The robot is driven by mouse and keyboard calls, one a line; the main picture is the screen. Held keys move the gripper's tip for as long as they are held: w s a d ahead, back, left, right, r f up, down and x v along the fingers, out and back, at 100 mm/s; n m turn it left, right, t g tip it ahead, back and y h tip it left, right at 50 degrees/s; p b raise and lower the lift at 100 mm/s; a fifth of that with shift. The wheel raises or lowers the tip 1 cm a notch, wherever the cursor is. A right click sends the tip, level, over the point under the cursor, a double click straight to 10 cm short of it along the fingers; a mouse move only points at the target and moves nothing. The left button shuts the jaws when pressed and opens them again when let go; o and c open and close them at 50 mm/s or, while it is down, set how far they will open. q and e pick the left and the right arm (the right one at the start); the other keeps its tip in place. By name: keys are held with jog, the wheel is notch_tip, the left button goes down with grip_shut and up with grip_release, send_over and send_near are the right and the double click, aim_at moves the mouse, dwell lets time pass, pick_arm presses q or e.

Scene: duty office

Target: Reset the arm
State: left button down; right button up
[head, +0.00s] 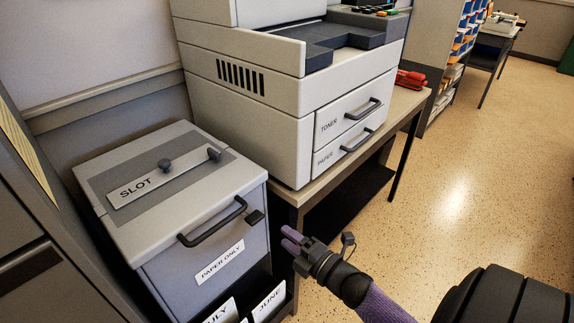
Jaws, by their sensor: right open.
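My right gripper (292,242) is in the lower middle of the head view, its purple fingers pointing left. It is open, and no object shows between the fingers. It is in front of the printer table, to the right of the grey bin (205,238) labelled PAPER ONLY. I cannot tell the exact gap between the fingers and the bin. My left gripper is not in view.
The bin has a SLOT lid (163,182) and a dark front handle (212,224). A large printer (250,110) with TONER and PAPER drawers stands on a table (300,196). A red object (410,79) lies behind it. Speckled floor (450,180) is open at right.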

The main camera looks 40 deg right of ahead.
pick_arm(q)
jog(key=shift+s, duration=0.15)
pick_arm(e)
jog(key=s+a+f+m+g+h+p, duration=0.25)
jog(key=s+f+m+g, duration=0.5)
jog(key=s+f, duration=0.55)
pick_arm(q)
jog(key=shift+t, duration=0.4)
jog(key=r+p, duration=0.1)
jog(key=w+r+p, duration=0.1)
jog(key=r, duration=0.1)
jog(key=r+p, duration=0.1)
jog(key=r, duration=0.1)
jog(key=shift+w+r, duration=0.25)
pick_arm(e)
jog(key=s+a+f+m+g, duration=0.2)
jog(key=s+f+g, duration=0.1)
jog(key=s, duration=0.5)
jog(key=s+a+f+m+g, duration=0.2)
jog(key=s+f+m+g, duration=0.1)
jog(key=s, duration=0.6)
jog(key=s+a+f+m+g, duration=0.2)
jog(key=s+f+m+g, duration=0.1)
jog(key=s, duration=0.6)
jog(key=shift+f+g, duration=0.55)
jog(key=shift+g, duration=0.5)
jog(key=shift+a+m+y, duration=0.1)
jog(key=shift+m+y, duration=0.15)
